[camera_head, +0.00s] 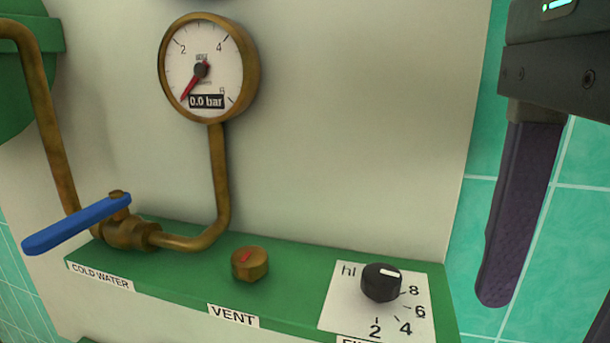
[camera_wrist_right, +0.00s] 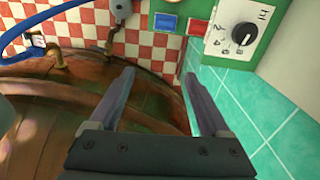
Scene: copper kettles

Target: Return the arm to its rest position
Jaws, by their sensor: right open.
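My right gripper (camera_head: 520,215) hangs at the right edge of the head view, with one dark finger pointing down beside the panel, in front of the green tiles. In the right wrist view my right gripper (camera_wrist_right: 158,77) has its two fingers well apart and nothing between them. It is above a large copper kettle (camera_wrist_right: 50,110), and whether it touches anything there is not clear, but I see no contact. My left gripper is in neither view.
A pressure gauge (camera_head: 202,68) reads 0.0 bar. Below are a blue-handled cold water valve (camera_head: 75,224), a brass vent knob (camera_head: 250,264) and a black dial (camera_head: 381,283) with an hl scale. Red (camera_wrist_right: 197,27) and blue (camera_wrist_right: 166,22) buttons show in the wrist view.

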